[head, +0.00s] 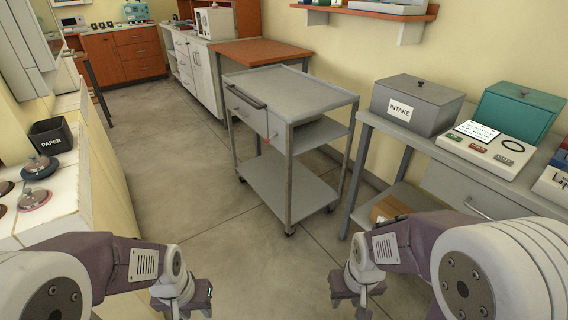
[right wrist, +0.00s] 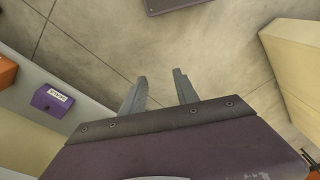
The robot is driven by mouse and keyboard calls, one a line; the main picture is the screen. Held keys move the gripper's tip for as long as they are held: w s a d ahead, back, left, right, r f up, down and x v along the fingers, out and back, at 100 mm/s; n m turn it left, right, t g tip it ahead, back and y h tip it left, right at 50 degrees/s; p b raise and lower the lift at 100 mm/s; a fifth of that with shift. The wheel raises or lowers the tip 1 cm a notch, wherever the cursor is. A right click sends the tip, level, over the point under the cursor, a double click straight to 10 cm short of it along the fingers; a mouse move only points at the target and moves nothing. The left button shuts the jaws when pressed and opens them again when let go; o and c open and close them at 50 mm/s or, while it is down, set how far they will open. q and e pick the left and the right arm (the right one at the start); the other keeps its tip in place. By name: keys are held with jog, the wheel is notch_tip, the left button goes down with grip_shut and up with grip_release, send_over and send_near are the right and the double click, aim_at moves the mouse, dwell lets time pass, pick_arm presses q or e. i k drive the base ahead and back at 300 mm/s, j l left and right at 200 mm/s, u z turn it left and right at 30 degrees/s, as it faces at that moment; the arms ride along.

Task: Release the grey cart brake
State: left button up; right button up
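The grey cart (head: 292,88) stands on the floor in the middle of the head view, with a flat top, a drawer (head: 246,108) with a dark handle, and a lower shelf (head: 285,187). A small red mark (head: 275,134) shows by the drawer. Casters show at its feet, the nearest one (head: 290,230) at the front corner; I cannot make out which part is the brake. My left gripper (head: 188,302) is low in front of the cart, apart from it; its fingers are unclear. My right gripper (head: 354,296) is also apart from the cart; the right wrist view shows its fingers (right wrist: 159,84) spread and empty.
A grey bench at right holds a grey INTAKE box (head: 415,105), a teal box (head: 520,110) and a button panel (head: 487,147). A white counter at left carries a black PAPER bin (head: 51,137). An orange-topped table (head: 258,51) stands behind the cart. Floor (head: 215,235) before the cart is clear.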

aim_at(267, 140)
jog(key=i+l+u, duration=0.2)
jog(key=i+l, duration=0.25)
jog(key=i+l+u, duration=0.2)
jog(key=i+l, duration=0.2)
jog(key=l, duration=0.2)
